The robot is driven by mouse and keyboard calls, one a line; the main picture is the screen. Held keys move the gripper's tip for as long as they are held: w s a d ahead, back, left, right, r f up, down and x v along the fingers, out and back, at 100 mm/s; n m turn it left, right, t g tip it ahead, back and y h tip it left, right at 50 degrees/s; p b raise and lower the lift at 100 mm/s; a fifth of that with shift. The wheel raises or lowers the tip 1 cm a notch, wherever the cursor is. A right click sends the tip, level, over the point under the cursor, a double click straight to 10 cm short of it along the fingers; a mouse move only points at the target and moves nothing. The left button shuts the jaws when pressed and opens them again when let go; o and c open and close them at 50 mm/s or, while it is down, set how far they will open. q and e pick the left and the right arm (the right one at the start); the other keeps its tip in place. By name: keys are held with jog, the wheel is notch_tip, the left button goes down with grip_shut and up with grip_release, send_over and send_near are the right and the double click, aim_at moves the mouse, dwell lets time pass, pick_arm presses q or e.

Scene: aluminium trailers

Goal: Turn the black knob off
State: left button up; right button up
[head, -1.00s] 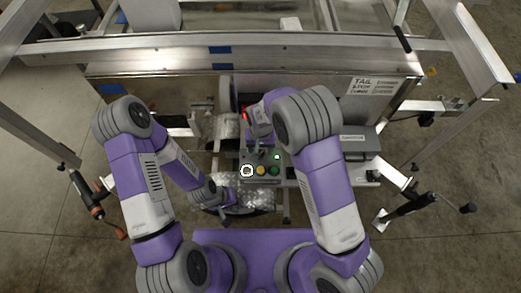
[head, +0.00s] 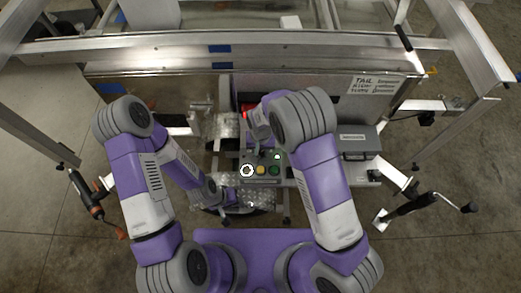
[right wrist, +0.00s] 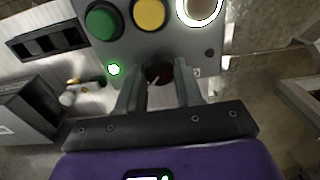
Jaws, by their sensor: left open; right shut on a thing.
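The black knob (right wrist: 158,74) sits on a grey control panel (right wrist: 180,45) in the right wrist view, with a light pointer line slanting across it. My right gripper (right wrist: 158,88) has its two fingers on either side of the knob and is shut on it. In the head view the right gripper (head: 262,153) is over the panel's back edge, and the knob is too small to make out there. A small green lamp (right wrist: 114,70) near the knob is lit. My left gripper (head: 224,199) is open and empty, low and left of the panel.
The panel carries a green button (right wrist: 103,20), a yellow button (right wrist: 149,12) and a white lit-ring button (right wrist: 199,8). A grey box (head: 358,141) stands to its right. The aluminium trailer frame (head: 300,48) crosses behind.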

jog(key=n, duration=0.4)
jog(key=shift+n+b, duration=0.3)
jog(key=shift+b, duration=0.1)
jog(key=n, duration=0.4)
jog(key=shift+n, duration=0.3)
jog(key=n, duration=0.4)
jog(key=shift+n+b, duration=0.3)
jog(key=shift+b, duration=0.1)
jog(key=shift+n, duration=2.1)
jog(key=o, duration=1)
jog(key=shift+o, duration=0.2)
jog(key=shift+r, duration=0.1)
